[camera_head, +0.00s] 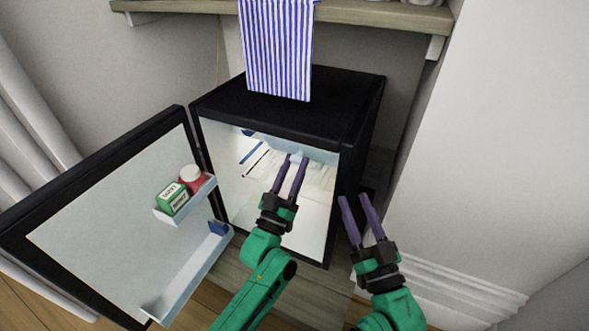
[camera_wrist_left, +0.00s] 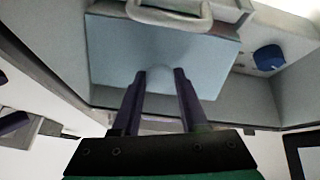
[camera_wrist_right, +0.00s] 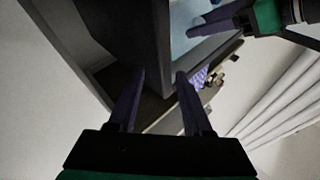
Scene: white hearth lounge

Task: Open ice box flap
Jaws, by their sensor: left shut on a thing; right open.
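The black fridge (camera_head: 290,110) stands with its door (camera_head: 95,215) swung open to the left. The light blue ice box flap (camera_wrist_left: 110,50) fills the upper middle of the left wrist view, and part of it (camera_head: 322,157) shows under the fridge top in the head view. My left gripper (camera_head: 297,160) reaches inside the fridge, its fingers closed on the flap's pale rounded tab (camera_wrist_left: 159,77). In the head view the fingers partly hide the flap. My right gripper (camera_head: 360,198) is open and empty, outside the fridge near its right side.
A green box (camera_head: 172,198) and a red jar with white lid (camera_head: 192,176) sit on the door shelf. A striped towel (camera_head: 276,45) hangs over the fridge top. The wall (camera_head: 480,160) stands at the right.

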